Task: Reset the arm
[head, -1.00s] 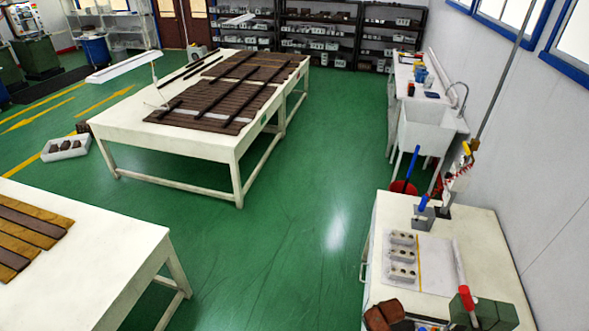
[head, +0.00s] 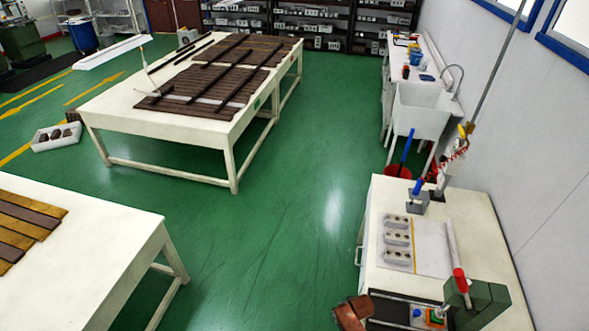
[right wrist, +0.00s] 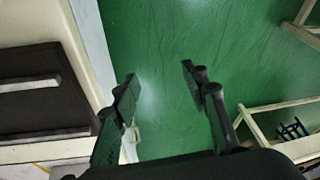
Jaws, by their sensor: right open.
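My right gripper (right wrist: 158,78) shows in the right wrist view with its two black fingers apart. Nothing is between them, and green floor lies behind the gap. The pale edge of a bench or table (right wrist: 93,45) is to the left of the fingers. Neither gripper shows in the head view, and my left gripper is in no view.
The right workbench (head: 490,235) holds grey blocks (head: 397,238), a green device (head: 480,305) and a red-handled lever (head: 461,282). Brown pieces (head: 351,313) show at the bottom edge. A white table (head: 100,235) stands at left. The green floor (head: 285,240) between is clear.

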